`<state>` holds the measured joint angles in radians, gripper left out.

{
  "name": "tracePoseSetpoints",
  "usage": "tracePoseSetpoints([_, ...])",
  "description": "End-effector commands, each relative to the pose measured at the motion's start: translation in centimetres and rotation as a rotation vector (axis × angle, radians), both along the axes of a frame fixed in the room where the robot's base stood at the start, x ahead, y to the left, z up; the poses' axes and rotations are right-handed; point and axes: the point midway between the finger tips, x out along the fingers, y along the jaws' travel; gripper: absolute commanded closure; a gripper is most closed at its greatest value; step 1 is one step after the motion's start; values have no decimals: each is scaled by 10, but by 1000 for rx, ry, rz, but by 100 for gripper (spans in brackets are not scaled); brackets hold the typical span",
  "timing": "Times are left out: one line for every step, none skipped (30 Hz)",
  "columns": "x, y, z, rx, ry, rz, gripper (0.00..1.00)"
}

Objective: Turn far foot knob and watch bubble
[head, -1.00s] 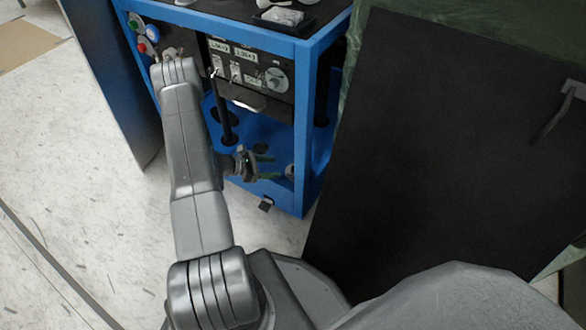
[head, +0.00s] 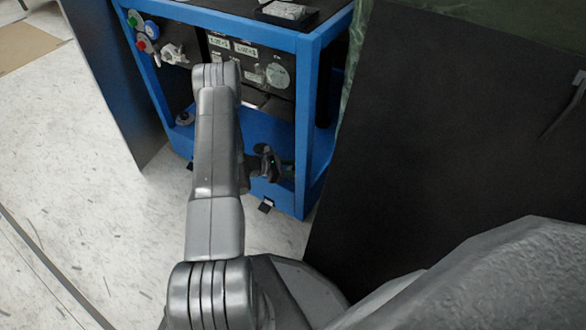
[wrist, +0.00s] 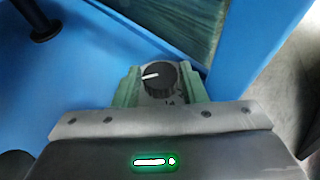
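A black round knob (wrist: 160,76) with a white pointer line sits on a grey fitting near the blue frame's lower corner in the wrist view. My gripper's green fingers (wrist: 162,88) stand apart, one on each side of the knob; whether they touch it I cannot tell. In the head view my gripper (head: 268,166) is low inside the blue frame (head: 312,130), near its front right post, and the knob is hidden there. I cannot make out a bubble in any view.
A black panel (head: 262,72) with labels and a round dial is above my gripper. Green and red buttons (head: 140,44) are at the frame's upper left. A large dark board (head: 440,130) stands to the right. Pale floor (head: 90,200) is open at left.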

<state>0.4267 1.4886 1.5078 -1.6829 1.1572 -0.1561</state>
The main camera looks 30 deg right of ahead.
Motion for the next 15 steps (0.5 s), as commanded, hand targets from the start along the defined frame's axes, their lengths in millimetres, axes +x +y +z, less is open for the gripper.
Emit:
tracePoseSetpoints([0,0,0,0,0,0,72])
tracePoseSetpoints([0,0,0,0,0,0,78])
tracePoseSetpoints([0,0,0,0,0,0,86])
tracePoseSetpoints([0,0,0,0,0,0,87])
tracePoseSetpoints([0,0,0,0,0,0,87])
tracePoseSetpoints([0,0,0,0,0,-1,87])
tracePoseSetpoints([0,0,0,0,-1,-1,87])
tracePoseSetpoints([0,0,0,0,0,-3,87])
tracePoseSetpoints([0,0,0,0,0,-7,87])
tracePoseSetpoints([0,0,0,0,0,-10,87])
tracePoseSetpoints([1,0,-1,0,0,-15,87])
tracePoseSetpoints([1,0,-1,0,0,-26,87])
tracePoseSetpoints([1,0,-1,0,-1,-34,87])
tracePoseSetpoints([1,0,-1,-1,-2,-45,87])
tracePoseSetpoints([2,0,-1,-1,-2,-60,87])
